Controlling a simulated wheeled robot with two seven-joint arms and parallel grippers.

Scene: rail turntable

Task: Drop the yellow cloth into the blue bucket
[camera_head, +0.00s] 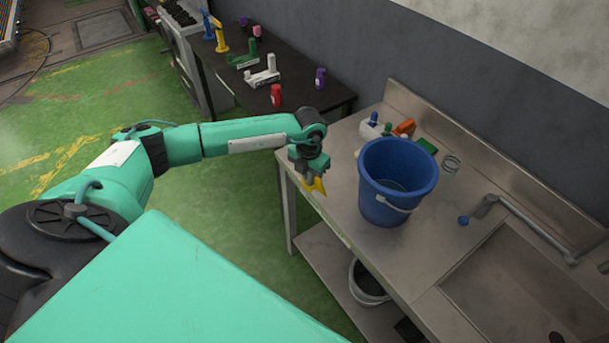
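The blue bucket (392,178) stands upright on the steel sink counter and looks empty from here, with its handle hanging at the front. My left gripper (311,181) hangs pointing down at the counter's left edge, to the left of the bucket and apart from it. The yellow cloth (317,187) is at its fingertips, a small folded piece showing below them, and the gripper looks shut on it. My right gripper is not in view.
Behind the bucket are small bottles (373,119), an orange item (404,127) and a green sponge (426,146). The sink basin (520,285) and faucet (540,225) are at right. A dark table (327,98) with several colored items stands behind the arm.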

